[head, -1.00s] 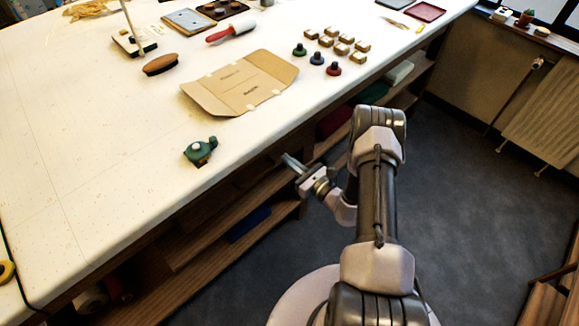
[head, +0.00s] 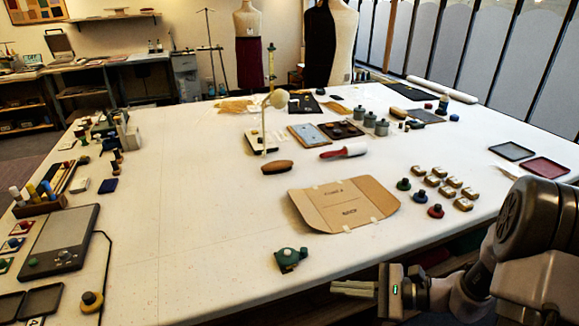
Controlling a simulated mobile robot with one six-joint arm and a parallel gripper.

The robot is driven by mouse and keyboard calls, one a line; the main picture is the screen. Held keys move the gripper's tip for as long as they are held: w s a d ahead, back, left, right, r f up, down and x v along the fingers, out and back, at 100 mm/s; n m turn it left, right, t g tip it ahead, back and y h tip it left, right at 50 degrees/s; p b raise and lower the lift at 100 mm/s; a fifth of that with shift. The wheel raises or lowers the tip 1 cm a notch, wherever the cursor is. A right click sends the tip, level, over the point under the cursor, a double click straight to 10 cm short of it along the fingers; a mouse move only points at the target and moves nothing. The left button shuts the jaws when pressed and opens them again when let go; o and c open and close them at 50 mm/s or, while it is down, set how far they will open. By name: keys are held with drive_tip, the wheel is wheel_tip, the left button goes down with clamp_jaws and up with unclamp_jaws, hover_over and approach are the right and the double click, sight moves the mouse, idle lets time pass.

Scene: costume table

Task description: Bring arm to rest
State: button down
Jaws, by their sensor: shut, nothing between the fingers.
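My gripper (head: 356,288) is at the lower right of the head view, near the front edge of the white table (head: 200,235). Its fingers point left and are shut, with nothing between them. My arm reaches in from the right edge of the picture. A green tape-like tool (head: 290,258) lies on the table to the left of the gripper, apart from it. Whether the gripper is over the table's edge or just in front of it is hard to tell.
An unfolded cardboard piece (head: 345,207) lies beyond the gripper. Small metallic blocks (head: 448,191) and dark-topped weights (head: 436,211) stand to its right. A grey scale (head: 62,240) and a wooden tray (head: 45,200) are at left. The table's middle-left is clear.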

drive_tip(key=s+a+r+n+g+h, duration=0.4)
drive_tip(key=s+a+r+n+h, duration=0.25)
drive_tip(key=s+r+n, duration=0.5)
drive_tip(key=s+d+r+n+t+h, duration=0.1)
drive_tip(key=s+d+r+t+h, duration=0.2)
drive_tip(key=s+t+h, duration=0.1)
drive_tip(key=shift+s+r+n+h, duration=0.3)
drive_tip(key=shift+s+h, duration=0.35)
drive_tip(key=shift+s, duration=0.4)
